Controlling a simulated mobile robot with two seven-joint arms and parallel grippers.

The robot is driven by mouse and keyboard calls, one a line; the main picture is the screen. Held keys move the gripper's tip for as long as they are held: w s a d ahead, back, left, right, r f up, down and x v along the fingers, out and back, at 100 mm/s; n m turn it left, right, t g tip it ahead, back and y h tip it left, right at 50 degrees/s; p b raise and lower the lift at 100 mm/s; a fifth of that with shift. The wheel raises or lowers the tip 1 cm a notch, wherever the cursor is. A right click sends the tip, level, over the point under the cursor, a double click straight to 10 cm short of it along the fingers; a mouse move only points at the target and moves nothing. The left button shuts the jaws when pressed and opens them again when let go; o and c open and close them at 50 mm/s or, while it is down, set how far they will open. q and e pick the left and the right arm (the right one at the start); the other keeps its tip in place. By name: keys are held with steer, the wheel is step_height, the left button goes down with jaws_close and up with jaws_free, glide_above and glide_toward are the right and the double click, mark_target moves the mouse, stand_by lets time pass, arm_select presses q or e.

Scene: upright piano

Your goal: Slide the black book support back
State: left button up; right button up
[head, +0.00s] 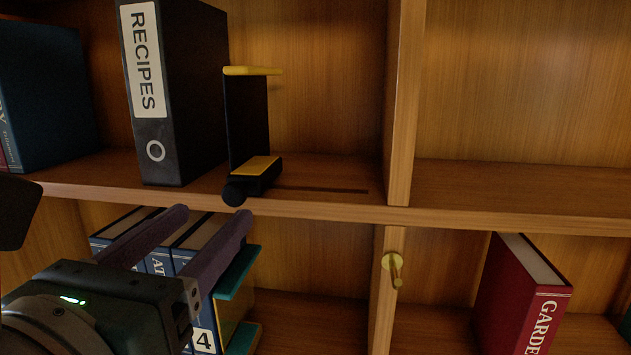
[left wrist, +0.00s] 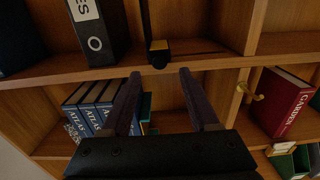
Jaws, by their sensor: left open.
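The black book support (head: 248,120) stands upright on the upper shelf, just right of the RECIPES binder (head: 175,90). It has a yellow top edge, a yellow foot plate and a round black knob (head: 234,190) at the shelf's front edge. In the left wrist view the knob (left wrist: 159,60) shows ahead, between and beyond my fingertips. My left gripper (head: 212,214) is open and empty, below and in front of the knob, apart from it. It also shows in the left wrist view (left wrist: 160,73). My right gripper is not in view.
A dark slot (head: 325,190) runs right from the support along the shelf. A vertical divider (head: 400,110) with a brass hook (head: 393,268) stands further right. Blue atlases (left wrist: 92,105) sit on the lower shelf behind my left gripper. A red book (head: 520,295) leans at the lower right.

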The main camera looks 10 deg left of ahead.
mark_target(232, 196)
arm_select(q)
steer(key=w+p, duration=0.1)
steer(key=w, duration=0.4)
steer(key=shift+w+r, duration=0.1)
steer(key=shift+w, duration=0.3)
steer(key=shift+w+d+p, duration=0.1)
steer(key=shift+w+p, duration=0.2)
steer(key=shift+w, duration=0.45)
steer(key=shift+c, duration=0.2)
jaws_close()
